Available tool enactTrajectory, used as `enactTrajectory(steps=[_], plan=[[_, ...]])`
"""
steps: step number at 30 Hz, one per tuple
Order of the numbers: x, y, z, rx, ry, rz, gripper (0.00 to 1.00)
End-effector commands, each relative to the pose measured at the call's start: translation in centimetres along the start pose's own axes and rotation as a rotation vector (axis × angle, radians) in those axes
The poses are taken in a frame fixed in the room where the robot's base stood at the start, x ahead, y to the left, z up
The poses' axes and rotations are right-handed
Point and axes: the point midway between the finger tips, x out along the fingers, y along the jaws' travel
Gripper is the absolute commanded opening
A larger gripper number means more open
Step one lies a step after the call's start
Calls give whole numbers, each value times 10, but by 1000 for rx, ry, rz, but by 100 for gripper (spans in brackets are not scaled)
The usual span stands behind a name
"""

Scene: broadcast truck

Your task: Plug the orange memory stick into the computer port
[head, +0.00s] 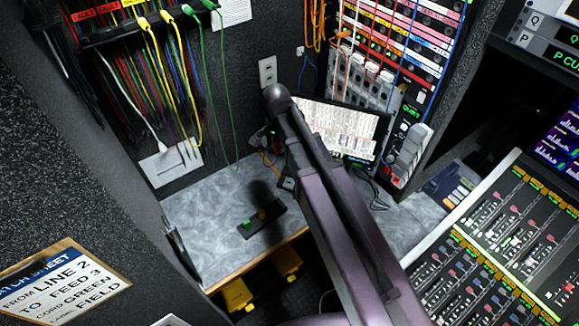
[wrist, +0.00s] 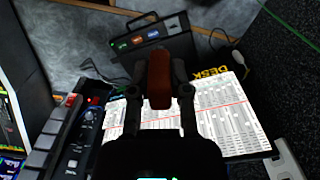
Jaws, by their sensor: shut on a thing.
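In the wrist view my gripper (wrist: 159,78) is shut on the orange memory stick (wrist: 159,88), which looks dark reddish-brown and stands between the two fingers. Beyond the fingertips is a dark box (wrist: 178,41) with green, orange and blue marks on its front, probably the computer. The stick looks apart from the box, though the fingers hide part of the gap. Its port opening is too small to make out. In the head view my arm hides the gripper and stick.
A dark holder (head: 247,232) with green and yellow pieces lies on the grey desk (head: 205,240). A lit monitor (head: 372,140) stands behind my arm; its screen shows below the stick in the wrist view (wrist: 228,125). Loose cables lie near it.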

Motion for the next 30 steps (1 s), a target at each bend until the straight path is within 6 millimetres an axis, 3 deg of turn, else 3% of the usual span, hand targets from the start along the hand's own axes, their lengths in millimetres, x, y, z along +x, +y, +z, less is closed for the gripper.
enactTrajectory(steps=[8, 30], plan=[[37, -6, -14, 152, 0, 0, 0], [160, -25, -69, 824, 1, -1, 0]])
